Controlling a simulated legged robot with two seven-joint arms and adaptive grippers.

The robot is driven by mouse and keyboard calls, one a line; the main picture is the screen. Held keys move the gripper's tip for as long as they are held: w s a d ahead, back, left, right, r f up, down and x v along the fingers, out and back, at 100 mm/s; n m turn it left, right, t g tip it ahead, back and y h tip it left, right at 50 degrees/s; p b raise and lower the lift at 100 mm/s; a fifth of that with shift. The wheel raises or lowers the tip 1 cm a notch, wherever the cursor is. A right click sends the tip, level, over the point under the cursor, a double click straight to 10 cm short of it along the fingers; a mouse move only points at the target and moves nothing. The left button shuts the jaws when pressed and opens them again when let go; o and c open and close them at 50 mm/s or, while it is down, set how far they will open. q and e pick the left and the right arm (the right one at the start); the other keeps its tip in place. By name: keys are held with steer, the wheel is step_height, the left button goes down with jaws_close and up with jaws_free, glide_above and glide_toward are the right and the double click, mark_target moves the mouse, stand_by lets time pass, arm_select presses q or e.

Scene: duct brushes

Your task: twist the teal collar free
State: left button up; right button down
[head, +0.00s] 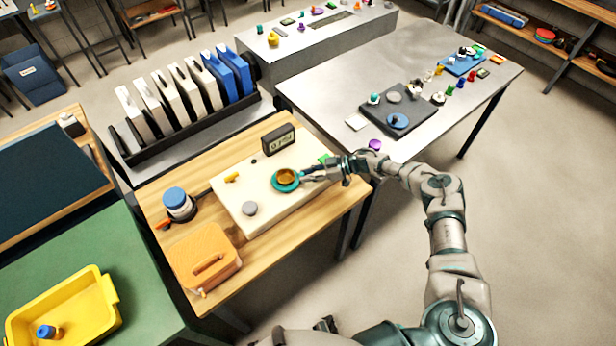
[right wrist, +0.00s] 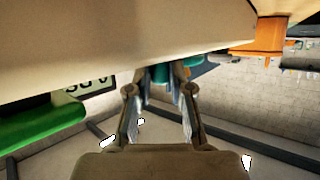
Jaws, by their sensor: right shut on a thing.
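The teal collar (head: 274,184) is a ring around a brown-orange round centre on the cream board (head: 239,198). My right gripper (head: 304,175) reaches it from the right, at the ring's right side. In the right wrist view the fingers (right wrist: 160,78) are closed in on a teal part (right wrist: 159,72) below the cream board's edge, partly hidden by them. The right gripper is shut on the collar. At the bottom of the head view a dark part (head: 325,324) may be my left gripper. Its jaws cannot be made out.
On the board are a yellow piece (head: 232,177) and a grey knob (head: 250,208). A dark display box (head: 278,140) stands behind. A blue-topped jar (head: 176,203) and an orange block (head: 206,255) are to the left. A yellow bin (head: 107,290) lies on the green table.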

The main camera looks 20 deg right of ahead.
steer(key=shift+a, duration=0.1)
steer(key=c, duration=1.1)
jaws_free()
steer(key=shift+o, duration=0.2)
steer(key=v, duration=1.2)
steer(key=shift+w+f, duration=0.1)
